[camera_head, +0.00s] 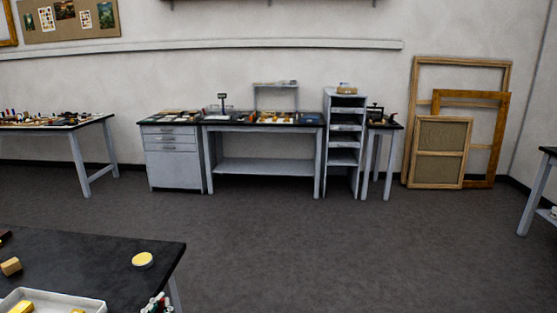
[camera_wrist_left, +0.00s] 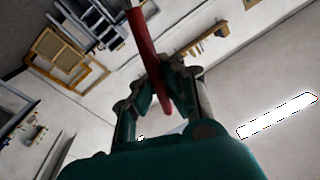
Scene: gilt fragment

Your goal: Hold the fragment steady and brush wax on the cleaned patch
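My left gripper (camera_head: 158,301) shows small at the bottom edge of the head view, beside the black table's right edge. In the left wrist view, its fingers (camera_wrist_left: 168,72) are closed around a red-handled tool (camera_wrist_left: 142,38). The handle runs up and slightly left, and its far end leaves the picture, so I cannot see bristles. A round tin with a pale yellow top (camera_head: 143,259), possibly the wax, stands on the near black table (camera_head: 95,250). I cannot make out the gilt fragment or the cleaned patch for certain. My right gripper is not in view.
A white tray (camera_head: 40,294) with yellow pieces is cut off at lower left. Open grey floor (camera_head: 300,240) separates this table from the wall benches (camera_head: 262,164). Wooden frames (camera_head: 440,150) lean at the back right.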

